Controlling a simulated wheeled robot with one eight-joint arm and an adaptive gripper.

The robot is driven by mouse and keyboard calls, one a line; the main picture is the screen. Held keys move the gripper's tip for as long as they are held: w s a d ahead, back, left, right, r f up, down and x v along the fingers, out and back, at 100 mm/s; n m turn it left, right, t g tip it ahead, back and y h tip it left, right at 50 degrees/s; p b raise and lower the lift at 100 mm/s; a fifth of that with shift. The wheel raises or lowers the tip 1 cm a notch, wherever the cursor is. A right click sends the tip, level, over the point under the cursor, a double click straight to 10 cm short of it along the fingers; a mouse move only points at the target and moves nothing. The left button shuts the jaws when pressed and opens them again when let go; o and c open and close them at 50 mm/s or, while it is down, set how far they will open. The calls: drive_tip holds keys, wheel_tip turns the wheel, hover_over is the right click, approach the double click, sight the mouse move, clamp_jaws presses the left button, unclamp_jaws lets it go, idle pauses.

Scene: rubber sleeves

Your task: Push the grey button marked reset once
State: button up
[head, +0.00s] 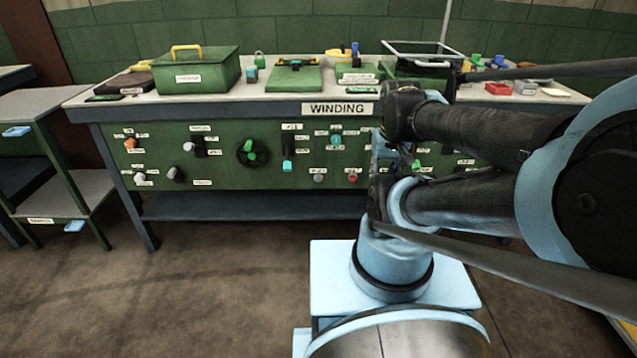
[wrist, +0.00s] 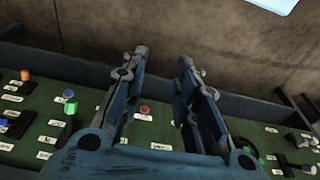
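In the head view a small grey button (head: 318,178) sits low on the green front panel, just left of a red button (head: 352,178). The small labels around them are too blurred to read. The red button shows in the wrist view (wrist: 144,109) in the gap between the fingers. I cannot make out the grey button there; a finger may cover it. My gripper (wrist: 163,58) is open and empty, its two fingers apart in front of the panel. In the head view my arm hides most of it.
The green panel (head: 222,180) carries several knobs and switches, including a black dial with a green handle (head: 252,153) and a blue slider (head: 287,165). Boxes and tools stand on the bench top above. A lower shelf (head: 250,206) runs underneath. The floor in front is clear.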

clamp_jaws()
idle(1.0)
